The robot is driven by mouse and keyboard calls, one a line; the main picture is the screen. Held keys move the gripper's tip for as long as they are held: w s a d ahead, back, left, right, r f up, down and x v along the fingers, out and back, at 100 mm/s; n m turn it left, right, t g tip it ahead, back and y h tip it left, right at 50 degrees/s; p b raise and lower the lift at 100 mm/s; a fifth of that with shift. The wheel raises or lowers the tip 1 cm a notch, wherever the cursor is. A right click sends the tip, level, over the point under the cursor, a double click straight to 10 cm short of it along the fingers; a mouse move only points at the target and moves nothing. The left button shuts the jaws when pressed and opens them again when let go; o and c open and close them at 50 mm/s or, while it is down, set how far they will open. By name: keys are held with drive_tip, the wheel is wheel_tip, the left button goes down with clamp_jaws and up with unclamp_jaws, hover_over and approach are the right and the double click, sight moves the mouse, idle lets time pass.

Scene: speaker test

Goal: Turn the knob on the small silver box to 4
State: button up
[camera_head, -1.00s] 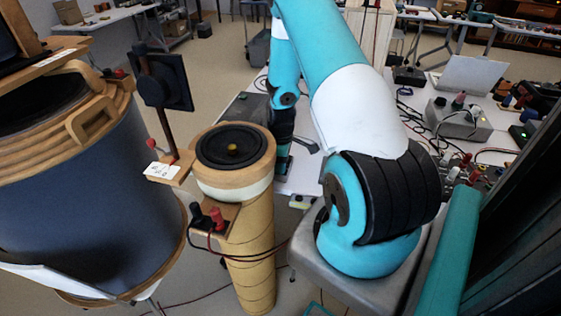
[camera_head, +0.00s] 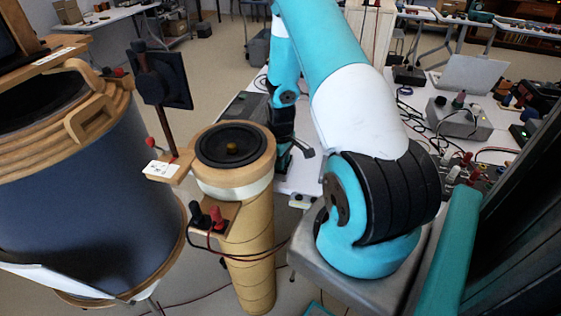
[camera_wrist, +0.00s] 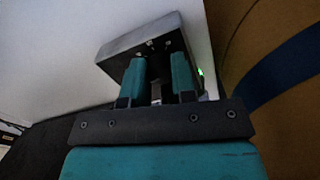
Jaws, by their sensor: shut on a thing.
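The small silver box (camera_wrist: 122,42) is in the upper middle of the wrist view, with its dark front face towards my gripper and small light marks along that face. My gripper (camera_wrist: 160,66) has its two teal fingers at this face, one each side of the knob. The knob is mostly hidden in the dark gap between the fingers, and I cannot read its setting. In the head view my gripper (camera_head: 284,157) is low at the white table, partly hidden behind the cardboard-tube speaker.
The tube speaker (camera_head: 254,240) stands left of my arm, with a large dark blue speaker drum (camera_head: 100,190) further left. Cables and a grey instrument (camera_head: 460,122) lie on the white table at right. A brown curved surface (camera_wrist: 245,50) is close at right in the wrist view.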

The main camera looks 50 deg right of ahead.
drive_tip(key=shift+m, duration=1.3)
drive_tip(key=o, duration=0.9)
wheel_tip(320, 180, up, 18)
drive_tip(key=shift+f+b, duration=0.25)
drive_tip(key=shift+b, duration=0.4)
